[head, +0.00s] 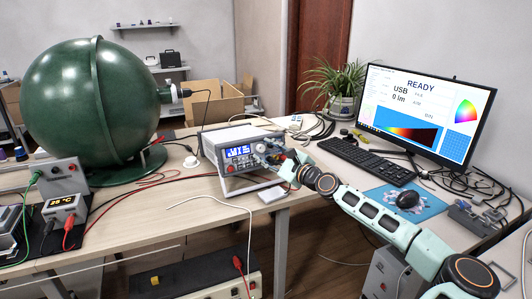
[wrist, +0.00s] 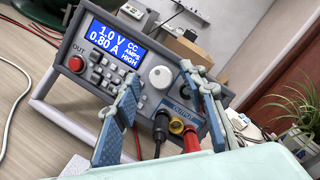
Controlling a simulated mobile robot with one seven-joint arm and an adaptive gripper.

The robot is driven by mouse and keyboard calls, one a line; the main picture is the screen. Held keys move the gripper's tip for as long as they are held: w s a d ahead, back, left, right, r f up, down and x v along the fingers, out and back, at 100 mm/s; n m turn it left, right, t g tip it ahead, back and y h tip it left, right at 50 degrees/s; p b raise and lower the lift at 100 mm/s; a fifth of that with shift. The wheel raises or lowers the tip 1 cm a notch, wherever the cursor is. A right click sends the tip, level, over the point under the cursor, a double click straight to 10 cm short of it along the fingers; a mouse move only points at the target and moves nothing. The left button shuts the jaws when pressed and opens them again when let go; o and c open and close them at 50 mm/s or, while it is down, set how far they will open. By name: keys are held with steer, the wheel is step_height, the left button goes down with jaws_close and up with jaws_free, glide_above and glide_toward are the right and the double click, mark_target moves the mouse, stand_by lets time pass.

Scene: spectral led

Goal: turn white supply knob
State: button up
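The white supply (head: 232,135) stands on the table in the middle of the head view. In the wrist view its front (wrist: 88,77) is tilted, with a blue display reading 1.0 V and 0.80 A. The round white knob (wrist: 161,77) is right of the display, above the output sockets. My gripper (wrist: 159,78) is open, one finger on each side of the knob in the picture. I cannot tell whether either finger touches it. In the head view my gripper (head: 272,153) is at the supply's right front and hides the knob.
Black and red plugs (wrist: 191,138) stick out below the knob, between the fingers. A red button (wrist: 76,64) and small keys are left of it. A green sphere (head: 88,95) stands at left, and a keyboard (head: 352,158) and monitor (head: 425,107) at right.

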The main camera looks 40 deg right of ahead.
jaws_close()
stand_by(0.3)
steer(key=n+b, duration=0.1)
steer(key=n, duration=0.3)
steer(key=shift+d+g+y, duration=0.1)
steer(key=shift+g+y, duration=0.3)
steer(key=n, duration=0.1)
steer(key=n+g, duration=0.1)
steer(key=n, duration=0.1)
steer(key=shift+r+n+y, duration=0.2)
steer(key=shift+n+y, duration=0.1)
steer(key=shift+n+g, duration=0.5)
steer(key=shift+n, duration=0.8)
